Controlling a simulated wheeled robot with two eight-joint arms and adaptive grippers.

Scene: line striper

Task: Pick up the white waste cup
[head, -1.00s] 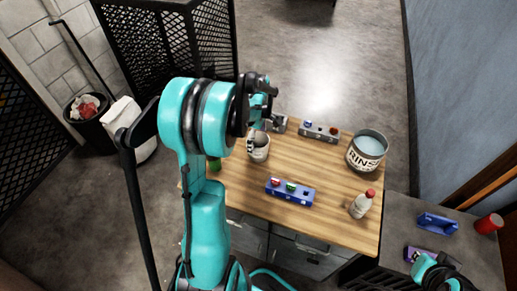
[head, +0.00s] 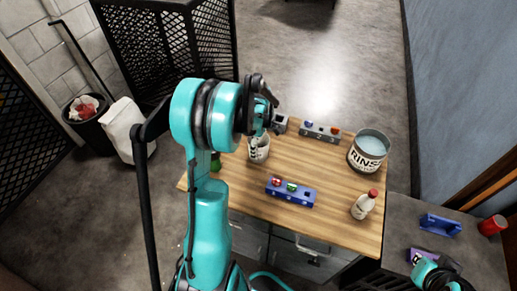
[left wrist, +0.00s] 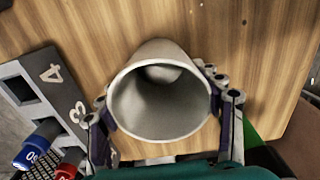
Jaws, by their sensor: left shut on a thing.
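The white waste cup (head: 260,151) stands on the wooden table in the head view, below my left gripper (head: 256,137). In the left wrist view the cup (left wrist: 162,95) is seen from above, its open mouth facing the camera and its inside empty. The fingers of my left gripper (left wrist: 165,112) lie on both sides of the cup and are shut on it. Whether its base touches the table cannot be told. My right arm (head: 440,277) shows only in part at the lower right, and its fingertips are not visible.
A grey numbered rack (head: 319,132) and a blue rack (head: 290,192) with coloured caps are on the table. A RINSE bucket (head: 368,150) and a red-capped bottle (head: 364,204) stand at the right. A green thing (head: 215,163) is left of the cup.

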